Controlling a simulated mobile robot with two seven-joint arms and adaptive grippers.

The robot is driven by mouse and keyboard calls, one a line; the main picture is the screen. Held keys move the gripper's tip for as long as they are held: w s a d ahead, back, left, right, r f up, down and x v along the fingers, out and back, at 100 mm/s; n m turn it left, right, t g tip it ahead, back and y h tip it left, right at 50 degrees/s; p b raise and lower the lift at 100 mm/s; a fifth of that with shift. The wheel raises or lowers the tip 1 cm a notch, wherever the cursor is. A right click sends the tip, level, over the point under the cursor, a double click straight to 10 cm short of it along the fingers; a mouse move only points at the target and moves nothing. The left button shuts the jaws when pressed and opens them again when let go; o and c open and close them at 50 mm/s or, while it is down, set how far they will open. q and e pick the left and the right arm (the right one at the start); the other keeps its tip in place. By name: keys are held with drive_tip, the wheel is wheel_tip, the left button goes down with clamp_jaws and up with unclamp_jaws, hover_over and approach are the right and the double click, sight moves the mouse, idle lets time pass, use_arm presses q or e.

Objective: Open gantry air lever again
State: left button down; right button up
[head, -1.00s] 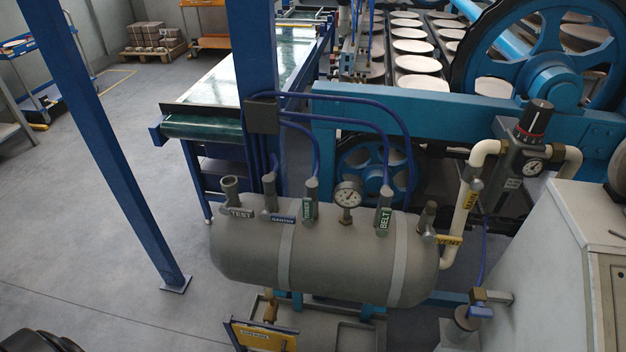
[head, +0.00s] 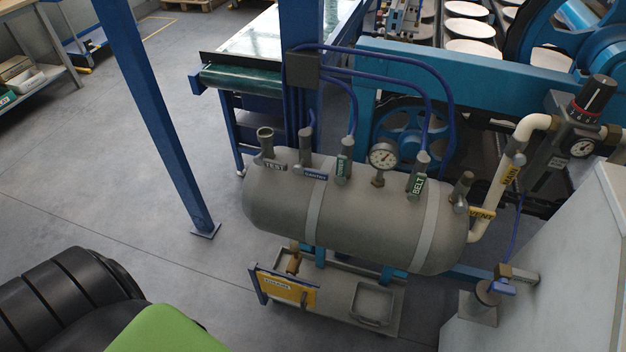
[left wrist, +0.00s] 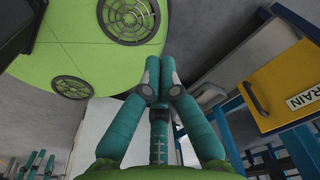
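The gantry air lever, with a blue GANTRY tag (head: 316,174), is on a short pipe on top of the grey air tank (head: 370,225) in the head view. It sits between the TEST stub (head: 266,144) and a green-tagged lever (head: 343,164). The blue tag lies lengthwise along the tank, while the green tags stand upright. My left gripper (left wrist: 160,62) shows in the left wrist view with its teal fingers together and nothing between them. It is not visible in the head view, and the lever is not clear in the wrist view. My right gripper is not in view.
A pressure gauge (head: 383,157), the BELT lever (head: 417,182) and the yellow VENT tag (head: 481,212) stand farther right on the tank. A blue post (head: 160,120) rises on the left. A yellow panel (left wrist: 285,90) marked DRAIN is close in the wrist view.

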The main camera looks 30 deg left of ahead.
use_arm(q)
drive_tip(key=w+a+r+m+t, duration=0.1)
drive_tip(key=w+r+m+t, duration=0.1)
drive_tip(key=w+r+m, duration=0.45)
drive_tip(key=w+a+r+m+t, duration=0.1)
drive_tip(key=w+m, duration=0.2)
drive_tip(key=w, duration=0.6)
drive_tip(key=m+t+y, duration=0.3)
drive_tip(key=m+t, duration=0.7)
drive_tip(key=m, duration=1.1)
approach(318, 198)
wheel_tip(318, 198, up, 4)
drive_tip(key=shift+s+d+f+p, duration=0.15)
drive_tip(key=shift+p, duration=0.2)
drive_tip(key=x, duration=1)
drive_tip(key=shift+f+p, duration=0.2)
drive_tip(key=shift+p, duration=0.15)
drive_tip(key=shift+r+n, duration=0.1)
drive_tip(key=shift+n, duration=0.15)
